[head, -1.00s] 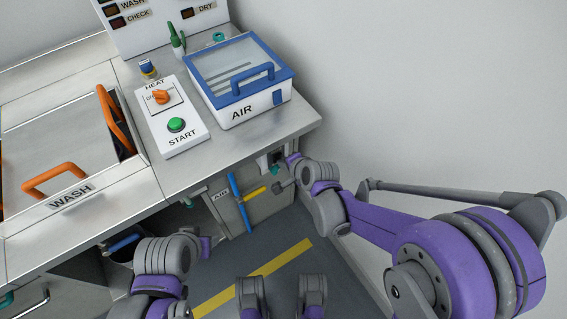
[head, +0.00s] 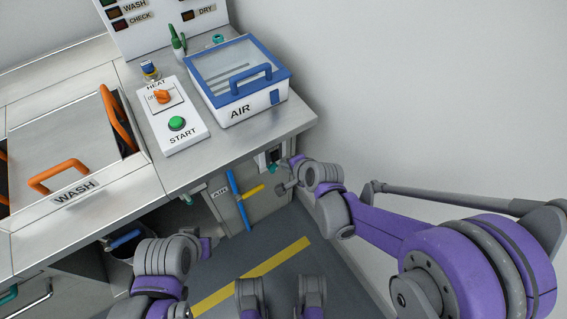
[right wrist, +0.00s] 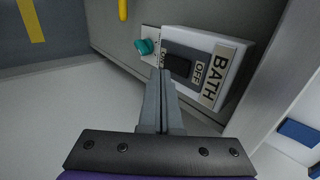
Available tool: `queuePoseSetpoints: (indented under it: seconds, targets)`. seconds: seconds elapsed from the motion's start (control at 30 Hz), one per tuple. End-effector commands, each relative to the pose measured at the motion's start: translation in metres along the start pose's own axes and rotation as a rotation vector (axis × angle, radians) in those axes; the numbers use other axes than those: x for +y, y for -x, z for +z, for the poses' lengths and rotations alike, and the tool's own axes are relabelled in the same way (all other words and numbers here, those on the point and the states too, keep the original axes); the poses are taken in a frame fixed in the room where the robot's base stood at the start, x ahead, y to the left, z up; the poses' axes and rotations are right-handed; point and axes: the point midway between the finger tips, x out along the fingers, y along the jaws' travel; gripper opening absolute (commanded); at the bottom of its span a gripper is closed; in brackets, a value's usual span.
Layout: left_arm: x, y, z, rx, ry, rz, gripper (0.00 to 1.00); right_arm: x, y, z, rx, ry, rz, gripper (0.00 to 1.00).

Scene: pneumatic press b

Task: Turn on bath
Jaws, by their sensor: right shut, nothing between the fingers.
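The bath switch is a white box with a BATH label (right wrist: 221,70) on the cabinet front under the bench. It has a dark rocker (right wrist: 178,66) with an OFF label on the BATH-label side and a partly covered ON label on the other. In the head view the switch (head: 273,156) is small beside the right wrist. My right gripper (right wrist: 164,74) is shut and empty, its fingertips at the rocker's ON end. I cannot tell whether they touch or which way the rocker is set. It also shows in the head view (head: 283,188). My left arm shows at lower left, its fingers not visible.
A teal knob (right wrist: 145,46) sits beside the switch. Blue and yellow handles (head: 238,198) stand out from the cabinet near my right gripper. Above are the bench, the AIR box (head: 240,112) and the HEAT/START panel (head: 185,140). A wall closes the right side.

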Motion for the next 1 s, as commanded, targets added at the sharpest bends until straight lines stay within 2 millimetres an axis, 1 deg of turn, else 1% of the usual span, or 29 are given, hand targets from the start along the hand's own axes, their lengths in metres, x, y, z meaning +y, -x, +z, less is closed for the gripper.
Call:
queuePoseSetpoints:
  seconds: [0.03,0.1,0.2,0.3,0.43,0.5,0.6,0.9,0.93,1.0]
  targets:
    - [0.0,0.001,0.0,0.0,0.0,0.0,0.52,0.001,0.004,-0.001,0.001,0.0,0.0,0.0]
    - [0.0,0.009,-0.003,0.003,0.0,0.0,0.52,-0.001,0.025,-0.001,0.001,0.0,-0.001,0.0]
    - [0.0,0.017,-0.006,0.006,0.0,0.0,0.52,-0.001,0.05,-0.001,0.001,0.0,0.0,0.0]
    - [0.0,0.024,-0.009,0.009,0.0,0.0,0.52,-0.001,0.071,-0.001,0.001,-0.001,-0.001,0.0]
    - [0.0,0.029,-0.011,0.011,0.0,0.0,0.52,0.0,0.09,-0.001,0.001,0.001,0.0,0.0]
    - [0.0,0.031,-0.011,0.012,0.0,0.0,0.52,0.0,0.097,-0.001,0.0,0.0,0.001,0.0]
    - [0.0,0.033,-0.012,0.012,0.0,0.0,0.52,0.0,0.102,-0.001,-0.001,0.0,0.001,0.0]
    - [0.0,0.032,-0.012,0.012,0.0,0.0,0.52,0.001,0.103,-0.001,-0.001,0.001,0.001,0.0]
    - [0.0,0.032,-0.012,0.012,0.0,0.0,0.51,0.001,0.103,-0.001,-0.001,0.001,0.001,0.0]
    - [0.0,0.032,-0.012,0.01,-0.008,0.0,0.38,0.002,0.103,-0.001,0.0,0.005,0.002,0.0]
